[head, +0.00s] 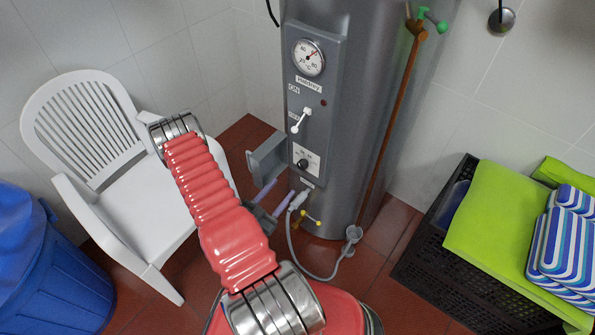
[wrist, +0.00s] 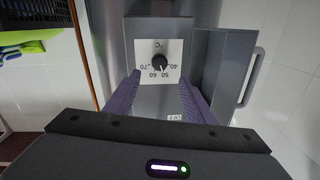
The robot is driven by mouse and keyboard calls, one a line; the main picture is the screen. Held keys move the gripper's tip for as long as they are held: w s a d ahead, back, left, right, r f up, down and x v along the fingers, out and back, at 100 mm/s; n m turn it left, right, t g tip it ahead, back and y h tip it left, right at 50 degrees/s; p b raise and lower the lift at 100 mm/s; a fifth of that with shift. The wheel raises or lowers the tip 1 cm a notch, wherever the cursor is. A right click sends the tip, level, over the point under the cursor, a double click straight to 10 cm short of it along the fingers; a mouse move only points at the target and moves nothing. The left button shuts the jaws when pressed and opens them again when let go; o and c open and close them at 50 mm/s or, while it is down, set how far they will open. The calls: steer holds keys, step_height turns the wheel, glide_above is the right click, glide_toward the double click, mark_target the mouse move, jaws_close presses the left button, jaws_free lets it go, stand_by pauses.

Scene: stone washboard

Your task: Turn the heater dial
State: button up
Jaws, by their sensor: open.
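The heater dial is a small black knob (head: 302,164) on a white scale plate, low on the grey control panel of the heater (head: 350,60). In the wrist view the dial (wrist: 160,63) sits upside down, with temperature numbers around it. My gripper (wrist: 157,88) is open, with one purple finger on each side below the dial in the picture. The fingers look apart from the knob; the exact gap is hard to tell. In the head view my gripper (head: 272,196) is near the lower panel, below the dial, partly hidden by my red arm.
An open grey cover (head: 265,158) stands out beside the dial and also shows in the wrist view (wrist: 222,75). A white lever (head: 301,121) is above the dial. A hose (head: 297,245) and pipe run below. A white chair (head: 120,150) stands left, a black crate (head: 425,255) right.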

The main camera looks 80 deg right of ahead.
mark_target(300, 167)
steer(key=shift+x, duration=5.65)
steer(key=shift+c, duration=0.3)
steer(key=c, duration=1)
steer(key=shift+n, duration=0.4)
steer(key=o, duration=1.1)
steer(key=shift+c, duration=0.2)
steer(key=shift+a, duration=0.15)
